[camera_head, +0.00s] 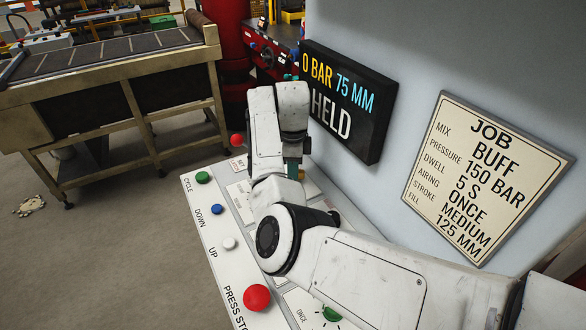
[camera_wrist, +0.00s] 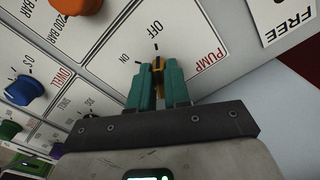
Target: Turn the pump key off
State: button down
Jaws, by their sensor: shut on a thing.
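The pump key (camera_wrist: 158,65), yellow and dark, stands on the white panel beside the red PUMP label (camera_wrist: 209,60). The OFF mark (camera_wrist: 155,28) and ON mark (camera_wrist: 123,57) are printed near it, upside down in the wrist view. My gripper (camera_wrist: 157,78) has its teal fingers closed around the key from both sides. The key's visible part appears in line with the OFF tick, though the fingers hide much of it. In the head view the gripper (camera_head: 293,171) is mostly hidden behind my arm, and the key cannot be made out.
A dark display (camera_head: 347,101) reads 0 BAR, 75 MM, HELD. A job sign (camera_head: 487,175) hangs on the wall. The panel's left edge holds a green button (camera_head: 202,178) and red stop button (camera_head: 257,297).

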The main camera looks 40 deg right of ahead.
jog(key=c, duration=1.1)
grip_release()
jog(key=shift+r, duration=0.1)
notch_tip(320, 180, up, 11)
jog(key=shift+f+b, duration=0.15)
jog(key=shift+b, duration=0.6)
